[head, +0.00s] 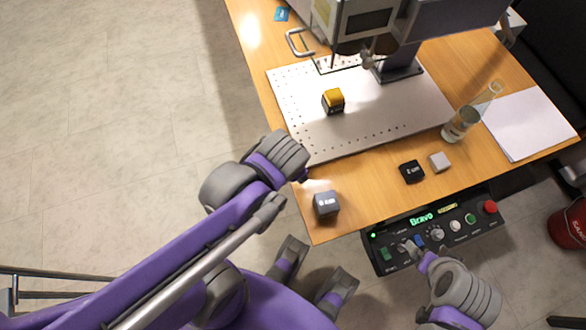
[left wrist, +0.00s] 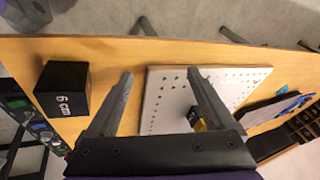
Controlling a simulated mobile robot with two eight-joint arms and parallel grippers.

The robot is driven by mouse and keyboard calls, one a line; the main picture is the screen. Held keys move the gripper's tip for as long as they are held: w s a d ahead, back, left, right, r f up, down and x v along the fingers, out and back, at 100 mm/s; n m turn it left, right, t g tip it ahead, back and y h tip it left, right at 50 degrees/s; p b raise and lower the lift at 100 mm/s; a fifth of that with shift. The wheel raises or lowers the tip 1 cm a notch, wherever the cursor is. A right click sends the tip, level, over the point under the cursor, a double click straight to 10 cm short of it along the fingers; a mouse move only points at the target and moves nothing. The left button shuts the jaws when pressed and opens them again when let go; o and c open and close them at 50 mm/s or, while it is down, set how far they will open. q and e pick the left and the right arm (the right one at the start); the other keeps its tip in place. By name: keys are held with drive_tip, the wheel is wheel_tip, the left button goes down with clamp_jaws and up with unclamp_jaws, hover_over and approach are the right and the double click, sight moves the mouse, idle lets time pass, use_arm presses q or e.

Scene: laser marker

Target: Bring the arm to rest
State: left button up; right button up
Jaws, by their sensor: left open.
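My left arm reaches in from the left of the head view, its wrist (head: 275,160) at the table's left edge. Its fingers are hard to make out there. In the left wrist view my left gripper (left wrist: 163,85) is open, with nothing between its two fingers. It is above the wooden table (left wrist: 110,55), between a dark block marked 6 cm (left wrist: 62,88) and the perforated plate (left wrist: 165,90). My right gripper (head: 410,248) is at the front of the control panel (head: 440,230); whether it is open or shut is unclear.
A yellow-topped block (head: 333,100) sits on the plate under the marking machine (head: 370,20). A black block (head: 412,171), a light block (head: 440,161), a glass cylinder (head: 462,122) and white paper (head: 530,123) are to the right. The floor (head: 100,110) at left is clear.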

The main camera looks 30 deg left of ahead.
use_arm(q)
drive_tip(key=n, duration=0.1)
drive_tip(key=s+n, duration=0.1)
drive_tip(key=shift+s+d+n+h, duration=0.2)
drive_tip(key=shift+s+n+h, duration=0.1)
drive_tip(key=shift+h, duration=0.1)
drive_tip(key=shift+s+d+n+t+h, duration=0.3)
drive_tip(key=shift+d+n+h, duration=0.1)
drive_tip(key=shift+n, duration=0.6)
wheel_tip(320, 180, up, 11)
drive_tip(key=w+p, duration=0.2)
drive_tip(key=p, duration=0.7)
drive_tip(key=shift+p, duration=0.4)
